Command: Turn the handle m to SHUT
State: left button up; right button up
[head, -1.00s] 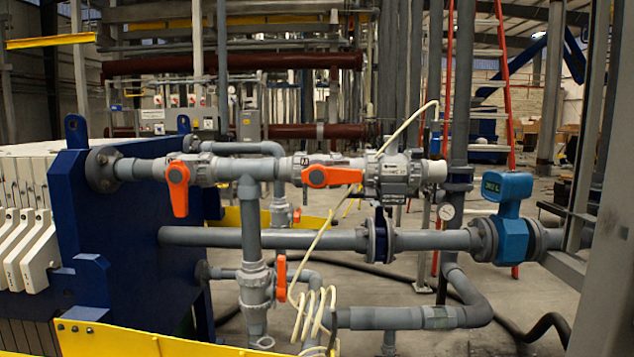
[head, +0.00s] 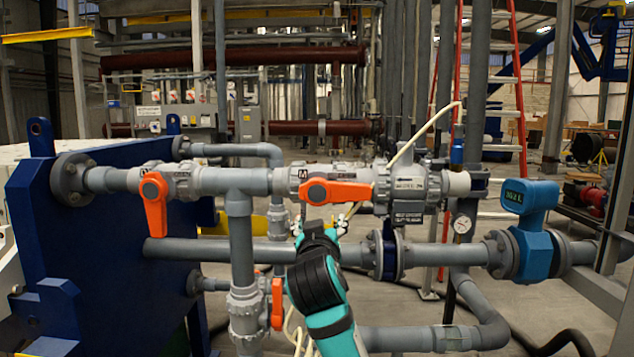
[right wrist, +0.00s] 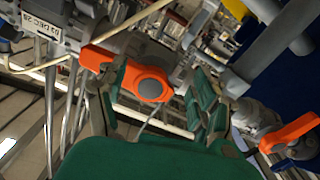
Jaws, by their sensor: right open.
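The handle m (head: 336,192) is an orange lever on the grey valve beside the M label. It lies horizontal, with its hub at the left and its tip to the right, along the upper pipe. My right gripper (head: 320,228) is just below it in the head view, open and empty. In the right wrist view the hub of the handle (right wrist: 150,84) shows between the open fingers (right wrist: 157,105), and the lever runs off to the left past the left finger. I cannot tell if the fingers touch it. No SHUT mark is readable. My left gripper is not in view.
A second orange handle (head: 155,205) hangs down on the valve to the left. A third (head: 277,303) stands upright on the lower pipe. A pale hose (head: 425,128) crosses near the tip of handle m. A grey horizontal pipe (head: 220,252) runs behind my gripper.

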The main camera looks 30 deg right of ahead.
aim_at(344, 194)
jog(key=s+d+r+n+p, duration=0.2)
jog(key=d+r+n+p, duration=0.35)
jog(key=n+p, duration=0.9)
jog(key=shift+n, duration=0.55)
jog(key=b+x, duration=0.1)
jog(key=x, duration=0.2)
jog(key=b+x, duration=0.1)
jog(key=x, duration=0.2)
jog(key=shift+w+a+f, duration=0.15)
jog(key=shift+a+f, duration=0.1)
jog(key=shift+a, duration=0.15)
jog(key=shift+w+d, duration=0.25)
jog(key=shift+w, duration=0.15)
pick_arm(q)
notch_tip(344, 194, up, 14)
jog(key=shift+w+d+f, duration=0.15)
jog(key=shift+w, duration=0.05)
pick_arm(e)
jog(key=shift+s, duration=0.1)
